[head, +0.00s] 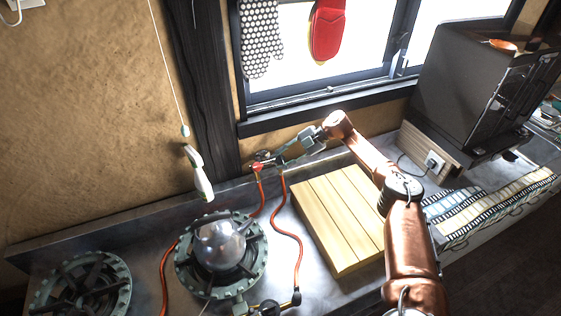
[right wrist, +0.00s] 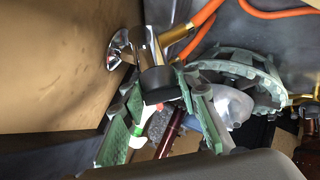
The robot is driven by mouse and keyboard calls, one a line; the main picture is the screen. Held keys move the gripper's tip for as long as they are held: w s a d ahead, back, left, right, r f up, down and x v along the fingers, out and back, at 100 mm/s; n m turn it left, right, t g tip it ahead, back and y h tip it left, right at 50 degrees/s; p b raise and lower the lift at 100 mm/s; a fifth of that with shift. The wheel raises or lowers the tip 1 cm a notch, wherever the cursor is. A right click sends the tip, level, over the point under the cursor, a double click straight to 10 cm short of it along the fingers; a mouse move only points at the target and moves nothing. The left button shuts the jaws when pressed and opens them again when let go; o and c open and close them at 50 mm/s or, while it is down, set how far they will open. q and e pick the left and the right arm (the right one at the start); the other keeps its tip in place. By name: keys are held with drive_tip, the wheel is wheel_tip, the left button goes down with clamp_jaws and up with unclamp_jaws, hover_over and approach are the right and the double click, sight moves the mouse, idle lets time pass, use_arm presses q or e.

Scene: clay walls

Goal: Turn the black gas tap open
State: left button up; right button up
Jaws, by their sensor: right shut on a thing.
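The black gas tap (right wrist: 165,93) is on a chrome fitting (right wrist: 152,50) that comes out from the clay wall. In the right wrist view its black part sits between the two green fingers of my right gripper (right wrist: 168,100), which is shut on it. In the head view my right gripper (head: 270,162) reaches to the wall below the window, beside a small red part (head: 257,167). The tap is mostly hidden there by the gripper. The tap's exact turn angle cannot be told. My left gripper is not in view.
Orange hoses (head: 296,222) run over the grey counter. A wooden board (head: 335,215) lies to the right.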

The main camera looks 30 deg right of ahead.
drive_tip(key=shift+w+r, duration=0.15)
drive_tip(key=shift+r, duration=0.15)
drive_tip(key=o, duration=1.1)
drive_tip(key=shift+f, duration=0.15)
drive_tip(key=shift+o, duration=0.2)
drive_tip(key=v, duration=1.2)
